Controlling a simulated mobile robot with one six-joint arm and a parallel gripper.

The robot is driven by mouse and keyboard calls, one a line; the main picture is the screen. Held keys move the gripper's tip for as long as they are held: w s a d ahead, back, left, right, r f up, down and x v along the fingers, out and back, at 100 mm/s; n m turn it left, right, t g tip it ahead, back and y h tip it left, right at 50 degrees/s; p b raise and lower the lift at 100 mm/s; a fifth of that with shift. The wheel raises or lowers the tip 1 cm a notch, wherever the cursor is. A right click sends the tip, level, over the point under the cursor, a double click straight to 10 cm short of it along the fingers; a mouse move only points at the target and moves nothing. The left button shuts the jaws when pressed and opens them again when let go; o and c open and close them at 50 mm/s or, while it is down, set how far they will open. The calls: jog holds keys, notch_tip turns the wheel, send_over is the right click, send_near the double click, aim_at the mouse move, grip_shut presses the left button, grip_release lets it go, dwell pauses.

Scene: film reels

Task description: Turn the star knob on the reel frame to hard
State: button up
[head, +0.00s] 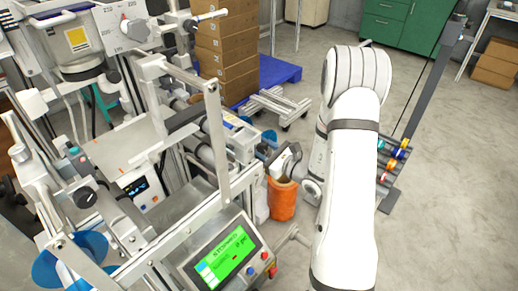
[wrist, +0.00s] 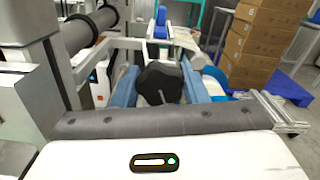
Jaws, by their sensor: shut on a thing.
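In the wrist view, a black, many-sided star knob (wrist: 160,82) sits between the two light-blue fingers of my gripper (wrist: 160,90). The fingers are shut on its left and right sides. A pale slot or mark shows on the knob's face. Any hard marking beside it cannot be made out. In the head view, my gripper (head: 272,156) reaches from the right to the side of the metal reel frame (head: 222,140). The knob cannot be made out clearly there.
A green-lit control panel (head: 228,257) stands at the front of the machine. An orange container (head: 283,199) stands below my gripper. Cardboard boxes (head: 226,45) are stacked on a blue pallet (head: 278,70) behind. The floor at the right is mostly clear.

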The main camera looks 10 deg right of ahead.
jog(key=shift+c, duration=0.9)
jog(key=m+p, duration=0.1)
jog(key=m, duration=0.2)
jog(key=shift+p, duration=0.35)
jog(key=shift+f+m, duration=0.1)
jog(key=shift+m, duration=0.8)
jog(key=o, duration=1)
